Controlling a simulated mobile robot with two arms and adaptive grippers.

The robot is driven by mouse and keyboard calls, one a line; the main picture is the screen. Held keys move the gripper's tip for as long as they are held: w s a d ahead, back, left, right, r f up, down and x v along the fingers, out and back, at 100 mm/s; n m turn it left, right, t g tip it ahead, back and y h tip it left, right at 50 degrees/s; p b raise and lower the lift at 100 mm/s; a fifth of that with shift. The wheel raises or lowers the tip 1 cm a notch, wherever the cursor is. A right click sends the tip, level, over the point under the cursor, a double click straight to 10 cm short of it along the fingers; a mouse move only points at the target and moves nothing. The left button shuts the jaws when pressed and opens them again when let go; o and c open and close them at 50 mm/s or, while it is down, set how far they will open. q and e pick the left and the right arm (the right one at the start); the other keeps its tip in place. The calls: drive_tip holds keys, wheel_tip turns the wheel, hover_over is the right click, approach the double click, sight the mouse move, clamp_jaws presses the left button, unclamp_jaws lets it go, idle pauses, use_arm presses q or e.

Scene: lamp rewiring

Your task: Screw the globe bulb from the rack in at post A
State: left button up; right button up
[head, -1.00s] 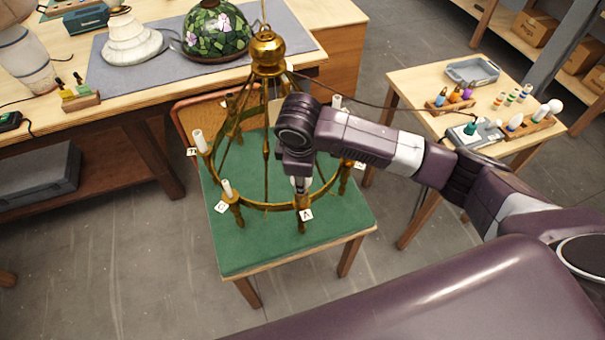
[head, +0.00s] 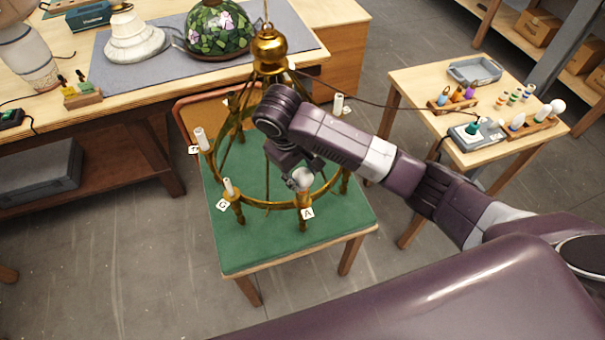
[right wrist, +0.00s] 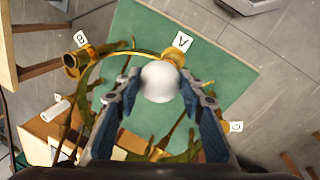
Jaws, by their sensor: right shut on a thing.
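My right gripper (head: 301,180) is shut on a white globe bulb (right wrist: 160,82), which lies between its two fingertips in the right wrist view. The bulb is at post A (head: 304,199) of the brass chandelier (head: 268,207), close above the post's cup. The post's gold cup (right wrist: 173,57) shows just beyond the bulb in the right wrist view, beside label A. The bulb's base is hidden, so I cannot tell whether it is in the socket. The bulb rack (head: 532,129) stands on the right side table and bears white bulbs. My left gripper is not in view.
The chandelier stands on a green-topped table (head: 262,250). The workbench (head: 330,20) behind holds lampshades. A cord runs from chandelier to side table.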

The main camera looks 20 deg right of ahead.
drive_tip(key=shift+a+f+m, duration=0.1)
drive_tip(key=shift+m, duration=0.8)
drive_tip(key=m+g, duration=0.1)
drive_tip(key=m, duration=0.1)
drive_tip(key=shift+w+m, duration=0.1)
drive_tip(key=shift+m, duration=0.3)
drive_tip(key=m, duration=0.3)
drive_tip(key=shift+g, duration=0.3)
drive_tip(key=o, duration=1.3)
